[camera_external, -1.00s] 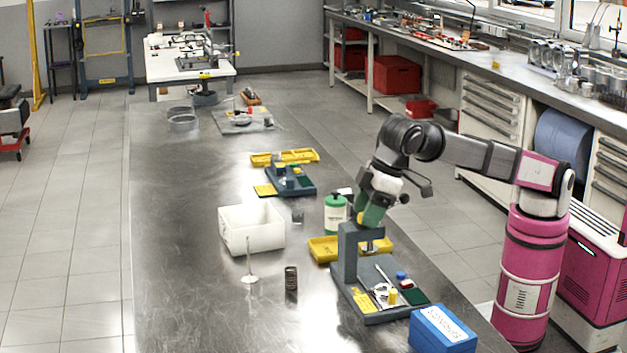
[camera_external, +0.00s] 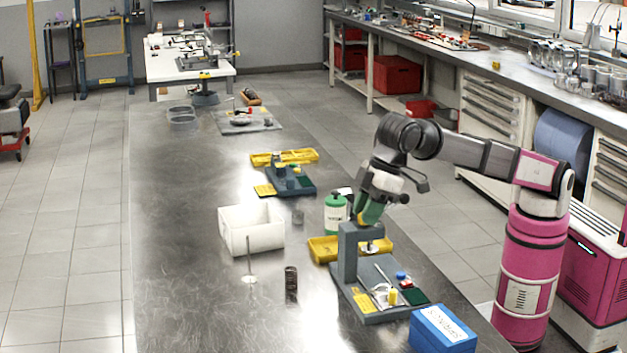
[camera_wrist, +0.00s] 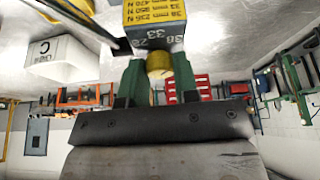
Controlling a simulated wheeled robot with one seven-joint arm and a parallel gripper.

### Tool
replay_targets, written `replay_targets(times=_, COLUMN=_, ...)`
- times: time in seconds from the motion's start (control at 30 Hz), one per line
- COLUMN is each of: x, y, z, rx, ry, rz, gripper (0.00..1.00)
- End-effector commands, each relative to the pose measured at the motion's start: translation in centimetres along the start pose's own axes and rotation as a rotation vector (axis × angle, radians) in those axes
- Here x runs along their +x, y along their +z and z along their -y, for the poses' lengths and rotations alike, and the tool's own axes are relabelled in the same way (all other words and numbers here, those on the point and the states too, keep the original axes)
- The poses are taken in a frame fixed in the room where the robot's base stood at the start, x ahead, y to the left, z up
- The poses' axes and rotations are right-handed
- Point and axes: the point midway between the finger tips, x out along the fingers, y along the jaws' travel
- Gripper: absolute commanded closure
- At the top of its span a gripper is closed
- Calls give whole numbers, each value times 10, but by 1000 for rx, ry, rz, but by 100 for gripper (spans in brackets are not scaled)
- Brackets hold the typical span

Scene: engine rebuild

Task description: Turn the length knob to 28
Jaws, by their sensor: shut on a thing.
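The length knob (camera_wrist: 159,66) is a short yellow cylinder on the grey stand. My gripper (camera_wrist: 158,80) is shut on it, with one green finger on each side in the wrist view. The grey stand (camera_external: 348,258) rises upright from a grey base plate in the external view, and my gripper (camera_external: 368,212) is at its top. In the wrist view the stand's face carries the numbers 33, 28 and 38 beside a yellow label (camera_wrist: 155,14) listing millimetres and newtons. The knob's pointer is hidden, so I cannot tell its setting.
The base plate (camera_external: 372,310) bears small parts and a yellow card. A yellow tray (camera_external: 322,250), a green-and-white bottle (camera_external: 335,213), a white bin (camera_external: 252,230) and a dark cylinder (camera_external: 291,281) stand nearby. A blue box (camera_external: 441,330) is at the front.

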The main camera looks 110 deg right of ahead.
Motion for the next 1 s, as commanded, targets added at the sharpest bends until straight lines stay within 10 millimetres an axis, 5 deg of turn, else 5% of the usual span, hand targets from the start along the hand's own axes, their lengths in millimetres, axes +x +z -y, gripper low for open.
replay_targets(times=1.0, x=1, y=-6, z=-5, rx=-883, ry=-369, rz=-4, gripper=95)
